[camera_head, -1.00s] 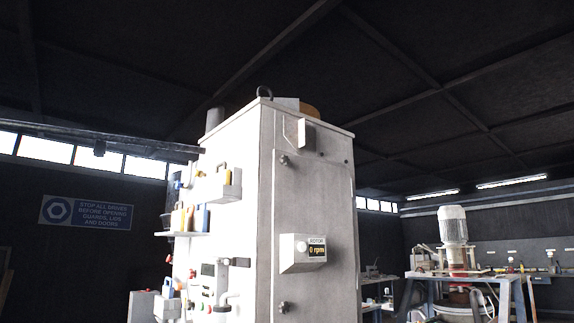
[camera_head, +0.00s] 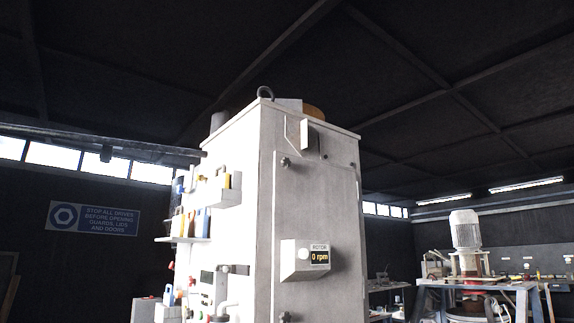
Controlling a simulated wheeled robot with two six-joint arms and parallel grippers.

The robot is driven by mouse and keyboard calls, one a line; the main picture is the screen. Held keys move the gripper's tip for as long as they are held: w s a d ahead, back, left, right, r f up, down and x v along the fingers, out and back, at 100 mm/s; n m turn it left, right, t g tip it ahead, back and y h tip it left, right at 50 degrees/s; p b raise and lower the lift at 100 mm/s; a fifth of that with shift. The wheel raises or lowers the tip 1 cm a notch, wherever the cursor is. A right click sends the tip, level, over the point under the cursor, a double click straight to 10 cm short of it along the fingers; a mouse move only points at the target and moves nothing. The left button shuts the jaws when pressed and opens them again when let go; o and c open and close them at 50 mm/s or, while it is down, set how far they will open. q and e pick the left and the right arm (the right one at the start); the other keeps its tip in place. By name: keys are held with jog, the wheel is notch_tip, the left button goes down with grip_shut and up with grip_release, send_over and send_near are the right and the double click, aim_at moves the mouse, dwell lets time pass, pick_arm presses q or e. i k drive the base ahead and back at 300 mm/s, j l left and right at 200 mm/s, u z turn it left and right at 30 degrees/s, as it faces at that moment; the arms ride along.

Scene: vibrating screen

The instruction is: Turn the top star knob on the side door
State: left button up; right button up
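The tall pale machine cabinet (camera_head: 240,180) stands in the middle of the head view. Its side door (camera_head: 318,205) is on the face turned to the right and looks shut. A small dark star knob (camera_head: 285,162) sits at the door's top left edge. A second, lower knob (camera_head: 285,317) is partly cut off by the bottom of the picture. Neither of my grippers shows in this view.
A box with a rotor display (camera_head: 305,259) reading 0 rpm sticks out from the door. Shelves and controls (camera_head: 205,210) jut from the left face. A workbench with a motor (camera_head: 466,230) stands at the right. A blue sign (camera_head: 94,218) hangs on the left wall.

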aim_at(286, 163)
jog(key=i+l+u, duration=0.15)
jog(key=i+l, duration=0.3)
jog(key=i+l+u, duration=0.2)
jog(key=i+l, duration=0.25)
jog(key=i+l+u, duration=0.15)
jog(key=i+l, duration=0.25)
jog(key=l, duration=0.3)
